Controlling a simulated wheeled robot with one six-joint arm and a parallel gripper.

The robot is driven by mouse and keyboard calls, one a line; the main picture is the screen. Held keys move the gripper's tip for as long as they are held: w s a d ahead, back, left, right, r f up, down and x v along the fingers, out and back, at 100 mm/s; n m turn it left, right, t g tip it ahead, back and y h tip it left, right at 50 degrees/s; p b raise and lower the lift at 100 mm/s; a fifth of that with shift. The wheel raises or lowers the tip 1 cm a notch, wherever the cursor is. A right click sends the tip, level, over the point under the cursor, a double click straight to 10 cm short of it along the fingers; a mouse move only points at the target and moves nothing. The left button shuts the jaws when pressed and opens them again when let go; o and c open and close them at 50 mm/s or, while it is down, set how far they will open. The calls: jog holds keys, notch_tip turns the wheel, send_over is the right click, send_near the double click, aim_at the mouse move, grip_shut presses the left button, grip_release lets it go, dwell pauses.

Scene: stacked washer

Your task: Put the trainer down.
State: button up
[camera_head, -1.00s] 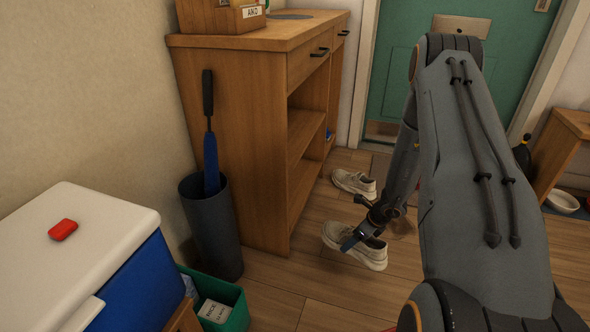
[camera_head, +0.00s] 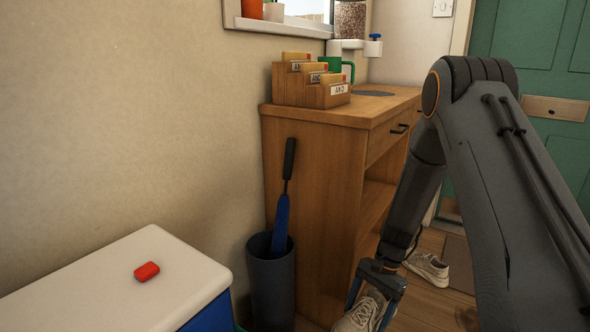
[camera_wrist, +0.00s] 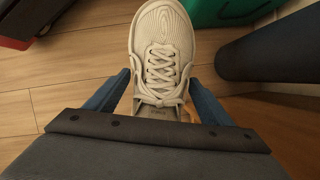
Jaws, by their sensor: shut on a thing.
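A pale beige lace-up trainer (camera_head: 360,313) is between the fingers of my gripper (camera_head: 371,288), at the bottom edge of the head view. The fingers are shut on it, one on each side. In the wrist view the trainer (camera_wrist: 161,48) points toe away, with its laces up, and my blue fingers (camera_wrist: 157,98) flank its heel end. Its sole is cut off in the head view, so I cannot tell whether it touches the floor. A second, matching trainer (camera_head: 428,268) stands on the floor farther back, beside the wooden cabinet.
The wooden cabinet (camera_head: 310,160) stands left of my arm, with a dark bin (camera_head: 272,285) holding a blue-and-black long object. A white-lidded cool box (camera_head: 110,275) is front left.

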aim_at(365, 323)
jog(key=s+r+n, duration=0.1)
jog(key=n, duration=0.1)
jog(key=s+r+n+g+h, duration=0.1)
jog(key=n, duration=0.1)
jog(key=s+a+r+n+h, duration=0.1)
jog(key=n, duration=0.1)
jog(key=shift+s+r, duration=0.15)
jog(key=shift+r, duration=0.25)
jog(key=r+n, duration=0.1)
jog(key=s+r+n+h, duration=0.1)
jog(key=d+r+n+p, duration=0.1)
jog(key=shift+s+r+n+g, duration=0.3)
jog(key=shift+n+g, duration=0.1)
jog(key=s+r+p, duration=0.3)
jog(key=r+p, duration=0.8)
jog(key=p, duration=0.1)
jog(key=s+r+p, duration=0.3)
jog(key=r+p, duration=0.8)
jog(key=p, duration=0.1)
jog(key=s+r+p, duration=0.4)
jog(key=r+p, duration=0.7)
jog(key=p, duration=0.2)
jog(key=shift+s, duration=0.1)
